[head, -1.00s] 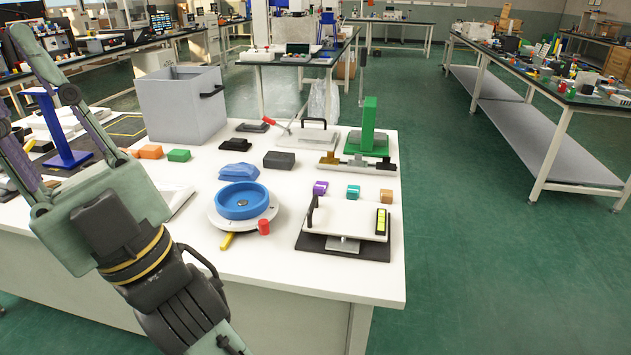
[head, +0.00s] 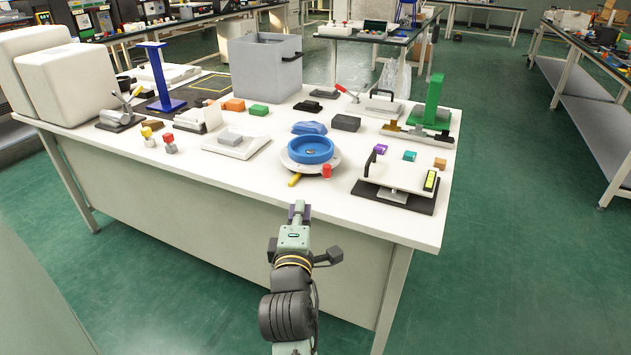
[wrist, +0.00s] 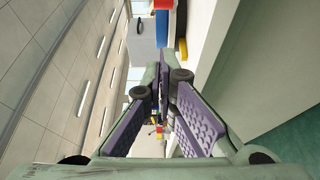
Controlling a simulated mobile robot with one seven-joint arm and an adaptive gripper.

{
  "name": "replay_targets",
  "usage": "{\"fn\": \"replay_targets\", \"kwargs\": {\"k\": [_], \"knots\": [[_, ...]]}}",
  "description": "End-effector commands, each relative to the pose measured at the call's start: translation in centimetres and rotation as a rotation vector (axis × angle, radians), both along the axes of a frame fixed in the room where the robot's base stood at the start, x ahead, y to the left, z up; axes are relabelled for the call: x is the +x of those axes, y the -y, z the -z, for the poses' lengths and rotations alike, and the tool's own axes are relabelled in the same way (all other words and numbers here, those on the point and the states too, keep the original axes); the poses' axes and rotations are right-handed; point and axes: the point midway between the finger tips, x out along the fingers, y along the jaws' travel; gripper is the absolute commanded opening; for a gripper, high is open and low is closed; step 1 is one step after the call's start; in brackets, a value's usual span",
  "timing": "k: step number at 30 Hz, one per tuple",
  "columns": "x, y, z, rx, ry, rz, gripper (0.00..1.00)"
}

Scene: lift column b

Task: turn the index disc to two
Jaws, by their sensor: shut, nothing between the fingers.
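The index disc (head: 329,168) is a white round plate lying on the white table, with a blue round dish (head: 310,149) on top. A red peg (head: 327,171) stands at its front right rim and a yellow tab (head: 294,180) sticks out at its front left. Any numbers on the disc are too small to read. My gripper (head: 299,206) is at the table's front edge, in front of the disc and apart from it. Its purple-padded fingers are shut and empty, as the wrist view (wrist: 165,72) also shows. Red, yellow and blue parts show near the top of the wrist view.
A white plate with a black handle on a dark base (head: 395,195) is close right of the disc. A grey block on a white plate (head: 237,144) is to the left. Behind are a blue lump (head: 309,128) and a dark block (head: 346,122). The table's front strip is clear.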

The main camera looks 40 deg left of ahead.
Motion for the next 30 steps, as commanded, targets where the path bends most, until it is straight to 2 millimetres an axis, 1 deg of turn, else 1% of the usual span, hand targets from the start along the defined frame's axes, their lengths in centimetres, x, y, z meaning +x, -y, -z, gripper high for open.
{"fn": "replay_targets", "kwargs": {"k": [5,9,13,16,21,24,30], "knots": [[2.8,-2.1,-0.4,0.004,0.0,0.0,0.0],[5.3,-3.9,-0.4,0.005,-0.002,-0.002,0.0],[7.4,-5.4,-0.4,0.005,-0.001,-0.002,0.0],[9.0,-4.9,-0.3,0.005,-0.003,0.001,0.0],[10.6,-4.7,-0.2,0.007,-0.001,-0.002,0.0],[10.9,-4.6,-0.2,0.007,-0.001,-0.002,0.0],[11.0,-4.6,-0.1,0.007,0.0,-0.003,0.0]]}}
